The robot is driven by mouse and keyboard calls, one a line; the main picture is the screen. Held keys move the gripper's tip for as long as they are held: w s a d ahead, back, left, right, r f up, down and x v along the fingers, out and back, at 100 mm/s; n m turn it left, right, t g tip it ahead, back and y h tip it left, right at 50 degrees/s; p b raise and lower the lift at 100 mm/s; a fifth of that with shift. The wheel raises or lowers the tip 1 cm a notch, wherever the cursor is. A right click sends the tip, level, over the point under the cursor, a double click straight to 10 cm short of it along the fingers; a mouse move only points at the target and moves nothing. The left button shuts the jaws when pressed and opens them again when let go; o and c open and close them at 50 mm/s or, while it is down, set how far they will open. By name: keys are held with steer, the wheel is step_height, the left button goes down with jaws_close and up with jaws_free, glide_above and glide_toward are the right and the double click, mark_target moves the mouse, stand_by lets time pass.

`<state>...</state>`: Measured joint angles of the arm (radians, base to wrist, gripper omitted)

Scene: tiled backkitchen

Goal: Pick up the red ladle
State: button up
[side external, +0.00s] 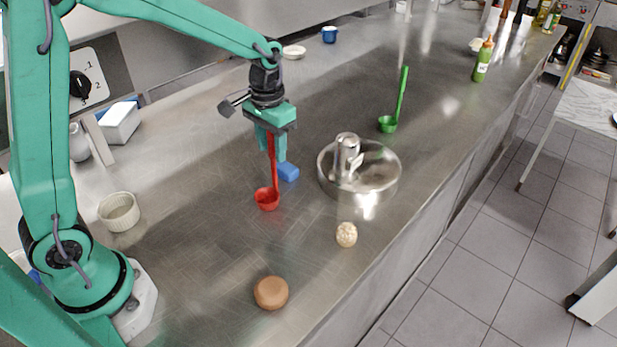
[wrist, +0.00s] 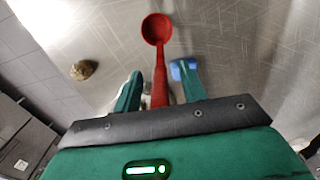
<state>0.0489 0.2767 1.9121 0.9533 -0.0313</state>
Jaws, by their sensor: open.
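The red ladle (side external: 267,200) stands on the steel counter with its bowl down and its handle rising steeply towards my gripper (side external: 273,151). In the wrist view the ladle's bowl (wrist: 157,28) is at the top, and its handle runs down between the two fingers. My gripper (wrist: 159,84) is open, with one finger on each side of the handle. A gap shows between the handle and the right finger; the left finger is closer to it. The top of the handle is hidden by the gripper.
A blue block (side external: 288,172) lies close behind the ladle, near the right finger in the wrist view. A beige lump (side external: 346,235), brown bun (side external: 271,293) and white ramekin (side external: 119,212) stand around.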

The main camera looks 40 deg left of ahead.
jaws_close()
steer(key=shift+r, duration=0.15)
steer(key=shift+r, duration=0.55)
steer(key=r, duration=0.3)
steer(key=shift+s+d+r, duration=0.1)
steer(key=shift+d, duration=0.2)
steer(key=s+d+r, duration=0.6)
steer(key=d, duration=0.3)
steer(key=shift+s+r, duration=0.15)
steer(key=shift+r, duration=0.1)
steer(key=shift+d, duration=0.1)
